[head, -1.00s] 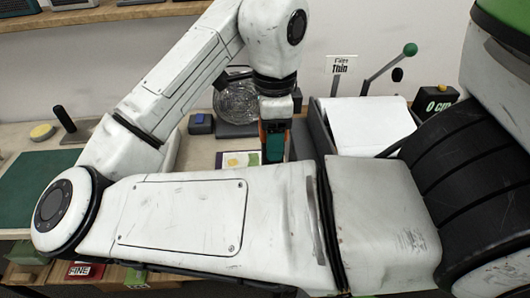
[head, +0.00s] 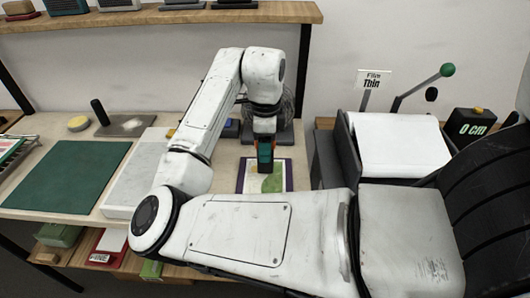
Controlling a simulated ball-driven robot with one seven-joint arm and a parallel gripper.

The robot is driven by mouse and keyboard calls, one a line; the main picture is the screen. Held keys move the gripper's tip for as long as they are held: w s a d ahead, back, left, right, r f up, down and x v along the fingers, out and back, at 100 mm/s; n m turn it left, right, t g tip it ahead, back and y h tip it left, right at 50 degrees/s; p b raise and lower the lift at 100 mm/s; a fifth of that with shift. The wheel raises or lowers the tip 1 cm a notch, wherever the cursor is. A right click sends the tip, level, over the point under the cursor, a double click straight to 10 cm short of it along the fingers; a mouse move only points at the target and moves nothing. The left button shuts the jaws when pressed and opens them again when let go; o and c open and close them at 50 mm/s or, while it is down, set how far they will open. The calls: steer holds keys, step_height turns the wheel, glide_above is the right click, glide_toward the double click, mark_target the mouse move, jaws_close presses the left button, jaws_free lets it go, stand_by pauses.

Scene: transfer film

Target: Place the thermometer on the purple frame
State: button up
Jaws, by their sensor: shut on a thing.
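The purple frame (head: 291,176) lies flat on the workbench, around a pale sheet with a green and cream pattern. My gripper (head: 265,146) points down over the back part of the frame. The held thing appears upright and covers part of the sheet. I cannot tell whether its lower end touches the sheet or hangs just above it. The fingertips are small and partly hidden by the held thing.
A grey machine with a white sheet (head: 398,145) and a green-knobbed lever stands right of the frame. A pale slab (head: 135,180) and a green mat (head: 65,175) lie to the left. A coiled item (head: 288,108) stands behind my gripper.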

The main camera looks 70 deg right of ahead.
steer(key=shift+f+p, duration=0.4)
steer(key=shift+f, duration=1.2)
steer(key=shift+f, duration=0.1)
steer(key=o, duration=1.2)
step_height(320, 180, up, 12)
steer(key=shift+r+b, duration=0.1)
steer(key=shift+b, duration=0.4)
